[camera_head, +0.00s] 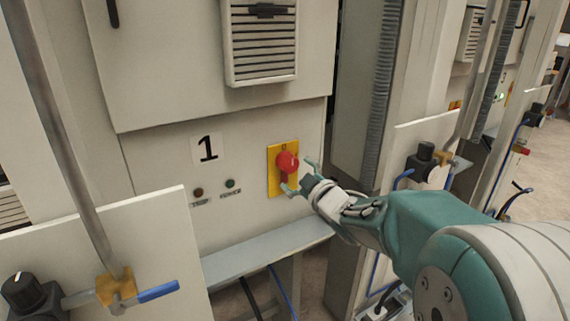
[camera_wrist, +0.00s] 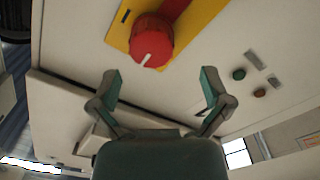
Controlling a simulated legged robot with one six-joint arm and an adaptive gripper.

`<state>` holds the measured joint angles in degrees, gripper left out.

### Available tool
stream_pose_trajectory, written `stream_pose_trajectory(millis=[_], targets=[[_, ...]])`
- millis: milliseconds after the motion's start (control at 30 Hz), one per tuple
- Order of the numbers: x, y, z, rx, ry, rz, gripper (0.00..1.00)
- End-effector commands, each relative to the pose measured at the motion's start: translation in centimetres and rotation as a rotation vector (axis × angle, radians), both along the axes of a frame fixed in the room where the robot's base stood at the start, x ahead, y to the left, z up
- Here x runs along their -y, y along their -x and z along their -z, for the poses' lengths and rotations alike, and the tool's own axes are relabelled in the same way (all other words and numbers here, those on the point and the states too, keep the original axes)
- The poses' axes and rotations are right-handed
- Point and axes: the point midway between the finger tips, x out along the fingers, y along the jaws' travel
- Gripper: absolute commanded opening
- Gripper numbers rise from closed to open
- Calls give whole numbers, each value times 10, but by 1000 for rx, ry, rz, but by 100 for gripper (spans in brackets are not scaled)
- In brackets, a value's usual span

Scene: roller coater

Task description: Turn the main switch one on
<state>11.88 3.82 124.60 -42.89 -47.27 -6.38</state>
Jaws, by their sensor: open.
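The main switch (camera_head: 287,162) is a red rotary knob on a yellow plate (camera_head: 274,184), set in a pale cabinet panel to the right of a black number 1 label (camera_head: 207,148). In the wrist view the red knob (camera_wrist: 152,42) shows a white pointer line and lies beyond the fingertips. My gripper (camera_head: 301,176) is open, just right of the knob in the head view. In the wrist view my gripper (camera_wrist: 160,85) has its two fingers spread apart, with nothing between them. The knob looks untouched; the exact gap is hard to tell.
Two small indicator lamps, one reddish (camera_head: 198,192) and one green (camera_head: 230,184), sit left of the plate. A ledge (camera_head: 265,250) runs below the panel. A blue-handled valve (camera_head: 150,292) is at lower left. Another cabinet with a black knob (camera_head: 424,158) stands to the right.

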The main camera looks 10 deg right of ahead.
Motion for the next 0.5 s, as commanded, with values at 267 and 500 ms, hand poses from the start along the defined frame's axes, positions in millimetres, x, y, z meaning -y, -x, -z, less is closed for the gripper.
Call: stream_pose_trajectory(millis=[267, 500], targets=[[-12, -41, 0, 0, -1, 1, 98], [-17, -49, 0, 0, 1, 1, 98]])
